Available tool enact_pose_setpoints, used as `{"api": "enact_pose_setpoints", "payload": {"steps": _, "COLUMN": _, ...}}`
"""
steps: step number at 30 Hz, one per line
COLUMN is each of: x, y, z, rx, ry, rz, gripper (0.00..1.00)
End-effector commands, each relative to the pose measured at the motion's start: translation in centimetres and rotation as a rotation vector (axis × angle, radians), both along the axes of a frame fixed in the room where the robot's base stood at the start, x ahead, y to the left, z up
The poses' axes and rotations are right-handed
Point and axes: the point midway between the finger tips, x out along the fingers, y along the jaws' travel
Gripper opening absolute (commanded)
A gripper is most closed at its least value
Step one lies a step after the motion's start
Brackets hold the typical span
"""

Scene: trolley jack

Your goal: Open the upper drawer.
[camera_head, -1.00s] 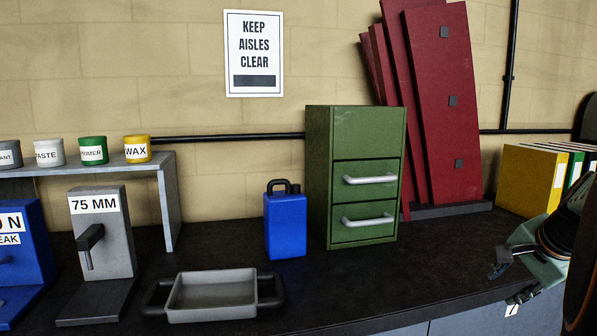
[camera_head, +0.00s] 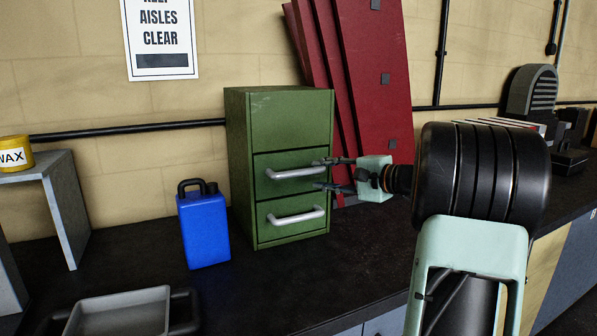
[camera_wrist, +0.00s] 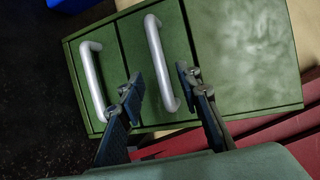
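The green cabinet (camera_head: 278,120) stands on the dark bench against the wall. Its upper drawer (camera_head: 262,162) has a silver bar handle (camera_head: 290,174) and looks closed. The lower drawer (camera_head: 268,234) has a like handle (camera_head: 295,217) and also looks closed. My gripper (camera_head: 322,174) is open at the right end of the upper handle, one finger above it and one below. In the wrist view the upper handle (camera_wrist: 158,55) runs between my open fingers (camera_wrist: 158,82) at its near end. I cannot tell whether a finger touches it.
A blue can (camera_head: 204,230) stands left of the cabinet. A grey tray (camera_head: 120,316) lies at the front left. Red panels (camera_head: 375,60) lean on the wall behind my gripper. The bench (camera_head: 290,285) is clear before the cabinet.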

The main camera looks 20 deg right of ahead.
Motion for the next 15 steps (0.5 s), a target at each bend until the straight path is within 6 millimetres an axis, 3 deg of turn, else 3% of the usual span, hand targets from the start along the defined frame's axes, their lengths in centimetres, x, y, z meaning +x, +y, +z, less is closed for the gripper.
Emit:
{"api": "enact_pose_setpoints", "payload": {"steps": 9, "x": 5.4, "y": 2.6, "z": -1.1, "rx": 0.000, "ry": 0.003, "rz": 0.003, "gripper": 0.32}}
{"api": "enact_pose_setpoints", "payload": {"steps": 15, "x": 7.2, "y": 3.4, "z": -1.4, "rx": -0.001, "ry": 0.002, "rz": 0.001, "gripper": 0.32}}
